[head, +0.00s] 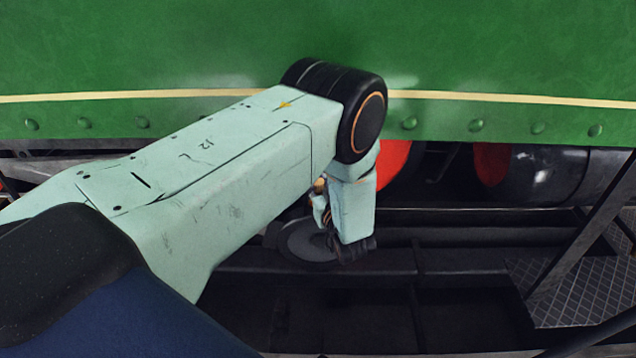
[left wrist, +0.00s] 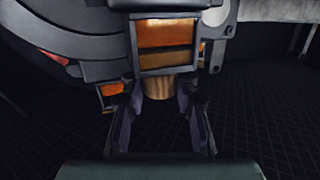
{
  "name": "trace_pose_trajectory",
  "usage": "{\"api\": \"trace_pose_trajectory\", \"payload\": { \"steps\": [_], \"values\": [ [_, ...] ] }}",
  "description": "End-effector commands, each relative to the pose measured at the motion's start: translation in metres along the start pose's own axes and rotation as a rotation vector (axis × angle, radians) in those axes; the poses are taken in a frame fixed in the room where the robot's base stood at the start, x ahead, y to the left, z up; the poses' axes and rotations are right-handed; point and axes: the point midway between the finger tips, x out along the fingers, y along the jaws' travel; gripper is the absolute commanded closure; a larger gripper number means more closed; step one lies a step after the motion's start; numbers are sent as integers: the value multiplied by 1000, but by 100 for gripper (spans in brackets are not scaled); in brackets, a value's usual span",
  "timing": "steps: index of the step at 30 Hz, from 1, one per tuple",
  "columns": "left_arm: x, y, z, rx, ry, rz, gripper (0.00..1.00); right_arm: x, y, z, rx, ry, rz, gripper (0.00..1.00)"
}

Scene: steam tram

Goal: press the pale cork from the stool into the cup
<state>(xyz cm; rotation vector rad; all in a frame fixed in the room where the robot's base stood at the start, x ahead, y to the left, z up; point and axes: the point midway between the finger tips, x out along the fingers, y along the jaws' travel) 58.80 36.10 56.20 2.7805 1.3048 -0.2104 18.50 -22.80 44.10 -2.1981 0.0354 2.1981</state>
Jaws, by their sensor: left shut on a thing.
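My left gripper (left wrist: 160,98) has its two dark fingers on either side of a pale tan, round-sided piece, the cork (left wrist: 158,88), in the left wrist view. It is shut on the cork. The cork's upper end meets or lies behind the lower edge of a grey square frame with orange inside (left wrist: 167,36); I cannot tell whether they touch or whether this is the cup. In the head view my left arm reaches down beside the tram, and its fingertips and the cork are hidden. I cannot make out the stool. My right gripper is out of view.
The green riveted tram side (head: 480,50) spans the back, with red parts and a dark cylinder (head: 545,172) below it. A grey round disc (head: 308,241) lies behind my wrist. Dark rails run below. A patterned metal step (head: 580,290) and slanted bar stand at the right.

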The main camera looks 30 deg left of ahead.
Motion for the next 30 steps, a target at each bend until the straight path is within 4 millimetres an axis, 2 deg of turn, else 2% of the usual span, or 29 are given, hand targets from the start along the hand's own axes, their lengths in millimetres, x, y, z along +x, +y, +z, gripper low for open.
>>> {"api": "trace_pose_trajectory", "payload": {
  "steps": [9, 10, 19, 27, 30],
  "values": [
    [0, 0, 0, 0, 0, 0, 83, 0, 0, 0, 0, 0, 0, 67],
    [0, 0, 0, 0, 0, 0, 69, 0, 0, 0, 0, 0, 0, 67],
    [0, 0, 0, 0, 0, 0, 44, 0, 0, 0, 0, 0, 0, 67],
    [0, 0, 0, 0, 0, 0, 44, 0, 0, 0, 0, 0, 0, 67],
    [-6, 1, 0, 1, -1, 1, 44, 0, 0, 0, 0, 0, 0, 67]
  ]
}}
